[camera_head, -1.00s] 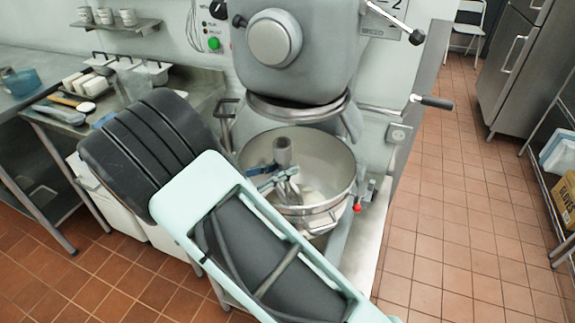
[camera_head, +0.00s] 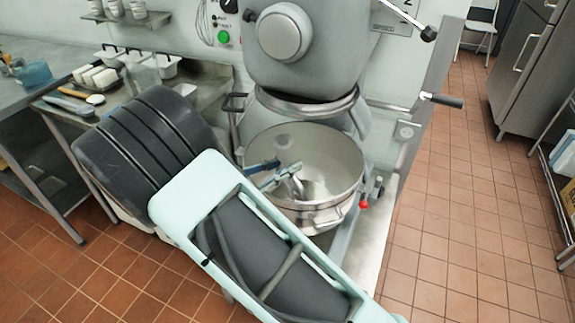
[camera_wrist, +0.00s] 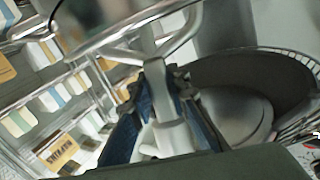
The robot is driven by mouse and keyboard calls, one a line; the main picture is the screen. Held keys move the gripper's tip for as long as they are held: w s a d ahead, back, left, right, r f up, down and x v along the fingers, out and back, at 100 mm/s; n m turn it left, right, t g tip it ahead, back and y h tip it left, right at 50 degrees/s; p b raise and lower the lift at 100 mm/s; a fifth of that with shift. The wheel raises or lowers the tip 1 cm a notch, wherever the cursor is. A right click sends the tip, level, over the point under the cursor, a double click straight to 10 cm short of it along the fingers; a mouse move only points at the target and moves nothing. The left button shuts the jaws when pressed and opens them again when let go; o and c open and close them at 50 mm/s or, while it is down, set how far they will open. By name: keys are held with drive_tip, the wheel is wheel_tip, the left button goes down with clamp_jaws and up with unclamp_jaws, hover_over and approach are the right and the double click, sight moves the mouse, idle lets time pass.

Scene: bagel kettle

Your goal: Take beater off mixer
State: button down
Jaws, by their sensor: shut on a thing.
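The large grey mixer (camera_head: 312,55) stands against the wall in the head view, its steel bowl (camera_head: 335,165) below the head. My gripper (camera_head: 272,176) reaches over the left of the bowl. Its blue fingers (camera_wrist: 165,105) are shut on the grey shaft of the beater (camera_wrist: 172,132) in the wrist view. In the head view the beater (camera_head: 296,187) is inside the bowl's opening, below the mixer head, with a gap between its blurred top and the head. Its lower part is partly hidden by the gripper and the bowl.
A side table with white tubs (camera_head: 177,68) stands left of the mixer. The tiled floor (camera_head: 450,220) to the right is open, with a steel fridge (camera_head: 528,65) beyond.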

sight(276, 150)
drive_tip(key=shift+s+a+r+p, duration=0.1)
drive_tip(key=shift+s+r+p, duration=0.1)
drive_tip(key=shift+r+p, duration=0.7)
drive_tip(key=shift+s+a+r+p, duration=0.1)
drive_tip(key=shift+s+r+p, duration=0.2)
drive_tip(key=shift+r, duration=1.05)
drive_tip(key=shift+s+a+r+p, duration=0.1)
drive_tip(key=shift+r+p, duration=0.6)
drive_tip(key=shift+r, duration=0.45)
drive_tip(key=s+a+r+p, duration=0.2)
drive_tip(key=s+r+p, duration=0.3)
drive_tip(key=r, duration=0.4)
drive_tip(key=shift+s+m+t+h+p, duration=0.3)
drive_tip(key=shift+p, duration=0.45)
drive_tip(key=shift+a, duration=0.1)
